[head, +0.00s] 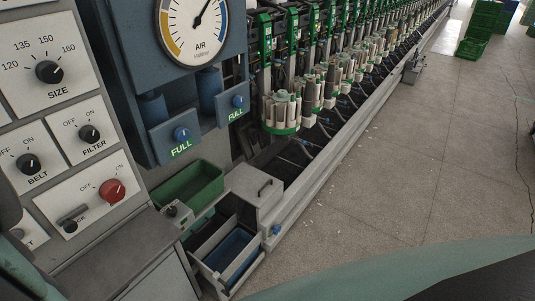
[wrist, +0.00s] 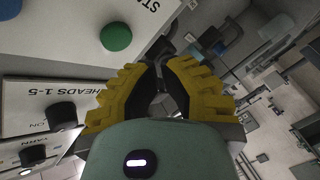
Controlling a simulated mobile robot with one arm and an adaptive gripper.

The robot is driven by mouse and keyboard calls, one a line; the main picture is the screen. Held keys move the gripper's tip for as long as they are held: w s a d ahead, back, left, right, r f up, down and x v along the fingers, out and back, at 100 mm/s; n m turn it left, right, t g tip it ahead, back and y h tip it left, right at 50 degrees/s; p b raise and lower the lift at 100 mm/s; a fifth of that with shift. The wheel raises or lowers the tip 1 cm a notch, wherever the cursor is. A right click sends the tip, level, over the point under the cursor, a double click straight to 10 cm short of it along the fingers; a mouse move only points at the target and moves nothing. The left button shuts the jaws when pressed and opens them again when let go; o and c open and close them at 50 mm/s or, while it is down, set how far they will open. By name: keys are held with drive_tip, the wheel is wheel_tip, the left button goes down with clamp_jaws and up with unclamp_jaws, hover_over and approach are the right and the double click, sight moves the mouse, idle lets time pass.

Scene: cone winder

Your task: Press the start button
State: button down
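A round green button (wrist: 116,36) sits on a pale panel in the upper left of the wrist view. Dark lettering beginning "STA" (wrist: 158,5) is printed beside it, upside down and cut off by the frame edge. My gripper (wrist: 158,66) has yellow ridged fingers with dark inner pads; the tips come together and nothing shows held between them. The fingertips are to the lower right of the green button in the picture and apart from it. Neither the green button nor my gripper shows in the head view.
A blue button (wrist: 9,8) is left of the green one. The head view shows a red knob (head: 113,190), black knobs, an air gauge (head: 197,27), a green bin (head: 188,187) and open floor (head: 400,150) at right.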

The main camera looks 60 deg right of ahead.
drive_tip(key=s, duration=0.3)
drive_tip(key=shift+s+a, duration=0.1)
drive_tip(key=shift+s, duration=0.05)
idle(0.5)
